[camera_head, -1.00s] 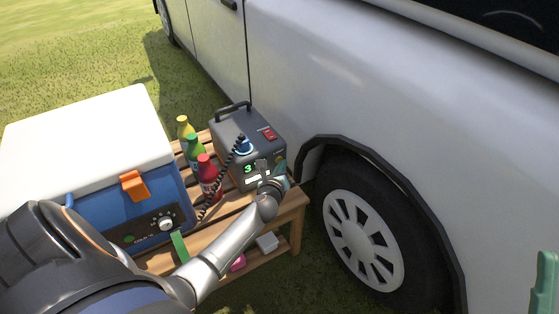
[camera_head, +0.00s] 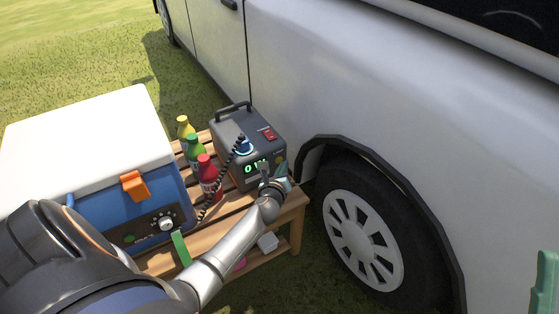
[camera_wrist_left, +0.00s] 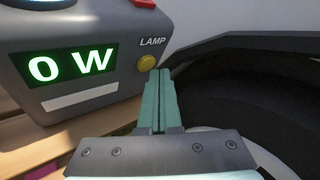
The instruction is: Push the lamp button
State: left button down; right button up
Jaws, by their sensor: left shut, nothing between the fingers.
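The grey power box (camera_head: 232,132) with a black handle stands on the wooden bench. The yellow button (camera_wrist_left: 147,62) under the word LAMP is on its front face, right of the green display (camera_wrist_left: 70,66), which reads 0 W. My left gripper (camera_head: 286,181) is in front of the box's lower right corner. Its teal fingers (camera_wrist_left: 160,74) are shut and empty, with the tips just below and right of the button in the left wrist view. I cannot tell whether they touch it. A green finger of my right gripper (camera_head: 544,285) shows at the right edge; its opening is cut off.
A blue cooler (camera_head: 105,203) with a white lid stands left on the bench (camera_head: 290,205). Red (camera_head: 207,175), green (camera_head: 195,152) and yellow (camera_head: 184,128) bottles stand between it and the box. A red switch (camera_head: 270,134) is on the box. The van's wheel (camera_head: 362,235) is close right.

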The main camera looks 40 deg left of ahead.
pick_arm(q)
jog(key=s+d, duration=0.2)
jog(key=d, duration=0.3)
jog(key=shift+s+d, duration=0.2)
jog(key=shift+d, duration=0.15)
dwell(0.3)
